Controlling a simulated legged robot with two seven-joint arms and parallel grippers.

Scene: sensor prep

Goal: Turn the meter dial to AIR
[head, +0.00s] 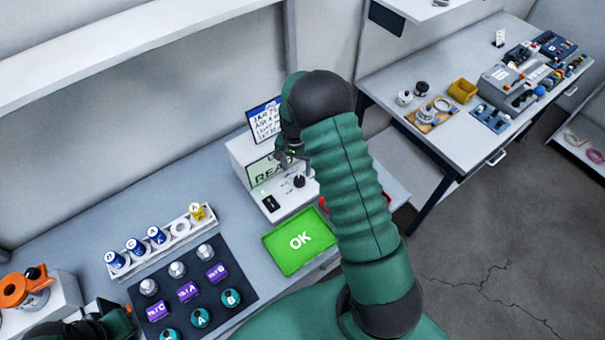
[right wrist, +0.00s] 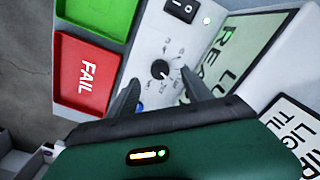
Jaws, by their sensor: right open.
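The meter (head: 243,158) is a white box with a lit display, a black switch and a round black dial (head: 299,181). In the right wrist view the dial (right wrist: 160,69) has small printed labels around it, too small to read; I cannot tell which one it points to. My right gripper (head: 289,157) is over the meter's front. In its wrist view the two fingers of my right gripper (right wrist: 160,88) are open, one on each side of the dial, with no clear contact. Part of my left arm shows dark at the lower left; its fingers are not clear.
A green OK tray (head: 300,239) and a red FAIL tray (right wrist: 87,72) lie by the meter. A sign (head: 265,121) stands behind it. A white rack (head: 172,240) of bottles and a dark mat (head: 232,266) with sensors lie left. A second table (head: 440,80) is at right.

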